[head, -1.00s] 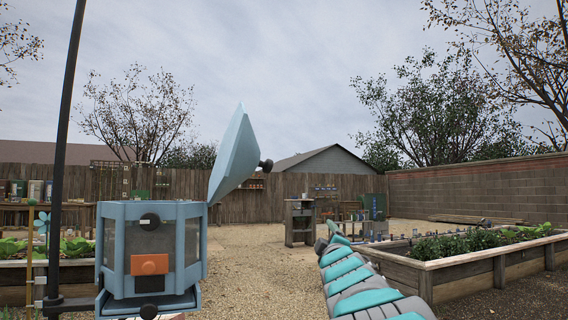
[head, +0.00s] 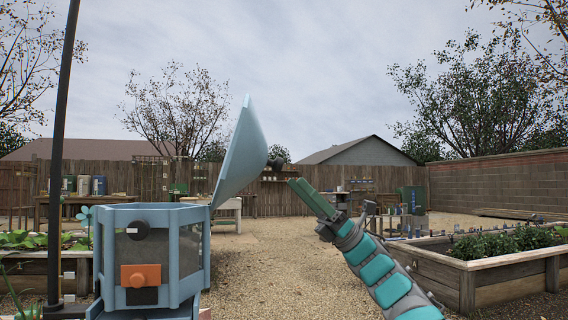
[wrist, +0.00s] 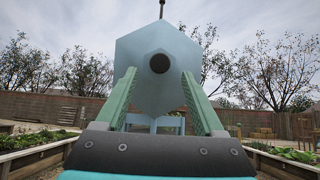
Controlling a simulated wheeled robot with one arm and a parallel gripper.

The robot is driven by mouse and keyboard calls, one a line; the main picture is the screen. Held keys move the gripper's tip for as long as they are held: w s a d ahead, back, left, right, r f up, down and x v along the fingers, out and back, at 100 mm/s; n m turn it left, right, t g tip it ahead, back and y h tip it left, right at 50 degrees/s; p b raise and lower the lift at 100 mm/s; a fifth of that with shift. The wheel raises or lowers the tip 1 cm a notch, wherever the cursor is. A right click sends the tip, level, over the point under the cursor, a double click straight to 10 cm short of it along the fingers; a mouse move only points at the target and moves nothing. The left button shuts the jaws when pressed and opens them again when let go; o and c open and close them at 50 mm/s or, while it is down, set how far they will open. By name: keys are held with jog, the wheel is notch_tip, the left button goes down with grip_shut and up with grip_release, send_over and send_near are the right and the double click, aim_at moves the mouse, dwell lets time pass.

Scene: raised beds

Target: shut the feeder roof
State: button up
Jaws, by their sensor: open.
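The feeder (head: 190,255) is a light blue box with clear side panels and an orange tab, mounted by a dark pole in the head view. Its blue roof (head: 240,155) stands tipped up, hinged at the box's right edge, with a black knob (head: 275,164) on its outer face. My gripper (head: 295,182) is to the right of the roof, pointing up and left, its green fingertips near the knob. In the wrist view the roof (wrist: 140,65) fills the middle, and the knob (wrist: 160,63) shows between the two open green fingers. I cannot tell how far the knob is from the fingertips.
The dark pole (head: 62,150) rises at the left of the feeder. A wooden raised bed (head: 500,270) with plants stands at the right. A gravel path (head: 285,265) lies open between. A wooden fence (head: 340,178) runs across the back.

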aim_at(278, 164)
jog(key=x, duration=0.7)
jog(key=shift+a+r+p, duration=0.15)
jog(key=shift+a+p, duration=0.05)
jog(key=shift+p, duration=0.2)
grip_shut()
dwell(1.0)
